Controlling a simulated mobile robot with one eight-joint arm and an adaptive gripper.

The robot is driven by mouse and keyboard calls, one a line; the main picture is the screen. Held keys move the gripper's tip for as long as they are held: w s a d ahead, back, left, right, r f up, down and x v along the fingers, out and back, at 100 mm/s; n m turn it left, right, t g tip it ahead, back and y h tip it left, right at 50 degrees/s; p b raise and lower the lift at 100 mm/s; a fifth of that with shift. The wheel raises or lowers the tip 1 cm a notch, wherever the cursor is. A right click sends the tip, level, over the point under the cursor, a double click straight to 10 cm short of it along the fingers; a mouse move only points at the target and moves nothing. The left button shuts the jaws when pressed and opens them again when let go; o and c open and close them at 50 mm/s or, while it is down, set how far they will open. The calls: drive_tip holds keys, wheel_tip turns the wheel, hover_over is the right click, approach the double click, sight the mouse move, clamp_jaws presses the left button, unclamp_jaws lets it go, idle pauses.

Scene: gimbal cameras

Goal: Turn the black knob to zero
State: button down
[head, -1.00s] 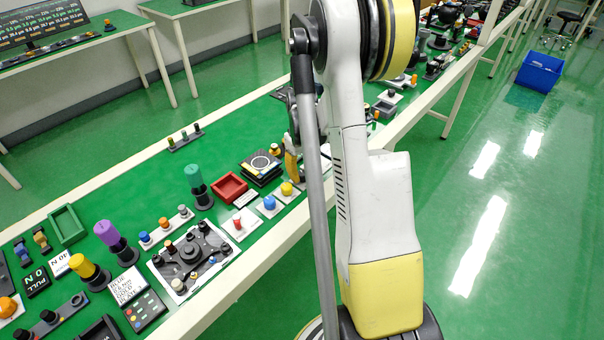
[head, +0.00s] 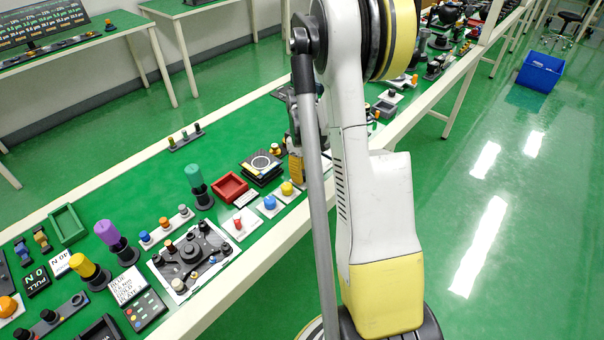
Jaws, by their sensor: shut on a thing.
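My gripper (head: 296,166) is partly seen just left of my arm's grey rod, low over the green bench. Its orange side shows. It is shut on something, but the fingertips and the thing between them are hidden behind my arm. I cannot make out the black knob at the gripper. Other black knobs show on the bench, such as one on the dark control panel (head: 203,226) and one at the lower left (head: 48,315).
A red tray (head: 230,187), a black stacked device (head: 262,168) and blue (head: 269,202) and yellow (head: 287,188) buttons lie left of my gripper. A green cylinder (head: 194,175) stands farther left. The long green bench (head: 150,185) has clear room behind them.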

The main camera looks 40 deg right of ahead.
drive_tip(key=c, duration=1.1)
unclamp_jaws()
drive_tip(key=shift+o, duration=0.2)
wheel_tip(320, 180, up, 12)
